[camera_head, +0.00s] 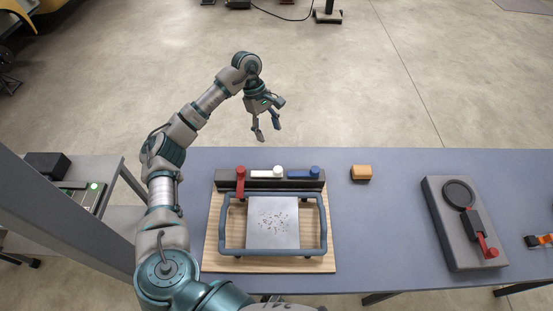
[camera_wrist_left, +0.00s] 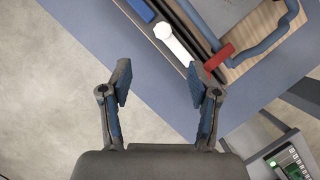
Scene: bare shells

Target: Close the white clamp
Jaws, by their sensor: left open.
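The white clamp (camera_head: 266,173) lies along the dark clamp bar at the back of the wooden board, between the red clamp (camera_head: 240,180) and the blue clamp (camera_head: 302,173). Its round knob is at its right end in the head view. The white lever also shows in the left wrist view (camera_wrist_left: 177,46), ahead of the fingers, near the red lever (camera_wrist_left: 218,57). My left gripper (camera_head: 267,130) is open and empty, above and beyond the table's far edge, apart from the clamp. It also shows in the left wrist view (camera_wrist_left: 160,82). My right gripper is out of view.
A blue-grey frame (camera_head: 322,225) surrounds a metal plate (camera_head: 272,232) on the wooden board (camera_head: 215,256). An orange block (camera_head: 361,173) and a grey fixture with a red lever (camera_head: 450,235) stand to the right. The table (camera_head: 385,240) is clear between the board and fixture.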

